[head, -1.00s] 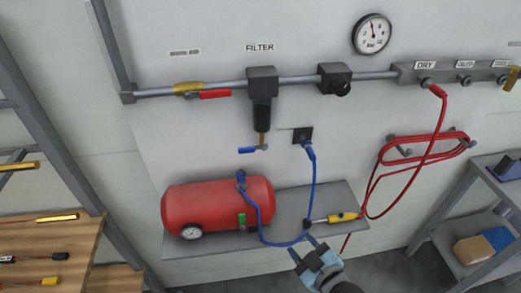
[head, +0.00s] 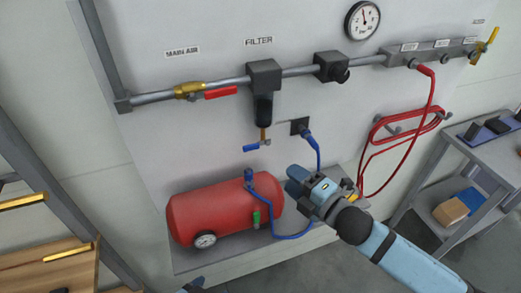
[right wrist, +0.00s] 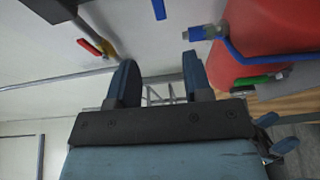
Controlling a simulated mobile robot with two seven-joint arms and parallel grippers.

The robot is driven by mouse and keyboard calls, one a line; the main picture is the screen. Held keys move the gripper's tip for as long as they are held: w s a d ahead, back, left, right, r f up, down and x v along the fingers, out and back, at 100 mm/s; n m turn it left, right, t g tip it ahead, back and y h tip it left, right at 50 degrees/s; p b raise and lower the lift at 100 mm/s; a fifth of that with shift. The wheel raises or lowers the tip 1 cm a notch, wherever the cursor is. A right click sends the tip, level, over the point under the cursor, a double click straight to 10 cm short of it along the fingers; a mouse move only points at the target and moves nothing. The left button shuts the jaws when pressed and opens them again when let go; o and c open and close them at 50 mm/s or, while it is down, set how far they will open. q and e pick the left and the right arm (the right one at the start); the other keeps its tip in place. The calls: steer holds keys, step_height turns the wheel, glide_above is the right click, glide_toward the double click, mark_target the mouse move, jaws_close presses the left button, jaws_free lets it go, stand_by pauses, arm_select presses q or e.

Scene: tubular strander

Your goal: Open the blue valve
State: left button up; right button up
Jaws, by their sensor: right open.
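The blue valve (head: 252,148) is a small blue lever on a brass fitting below the black filter bowl (head: 263,110). The lever lies roughly level and points left. A blue lever end at the top edge of the right wrist view (right wrist: 159,9) looks like the same handle. My right gripper (head: 296,180) is open and empty, right of and below the valve, apart from it. Its two fingers (right wrist: 158,75) show in the right wrist view with nothing between them. A small blue and dark piece at the bottom edge, likely my left gripper (head: 192,286), is mostly cut off.
A red tank (head: 222,212) with a blue hose (head: 290,236) sits on the shelf below the valve. A red-handled valve (head: 220,93) is on the pipe above. A blue plug (head: 309,138) is on the wall near my right gripper. A red hose coil (head: 400,125) hangs at right.

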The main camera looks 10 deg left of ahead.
mark_target(253, 148)
steer(key=p+x, duration=0.2)
steer(key=x, duration=1.1)
steer(key=shift+w+a+p, duration=0.25)
steer(key=shift+p, duration=0.05)
jaws_close()
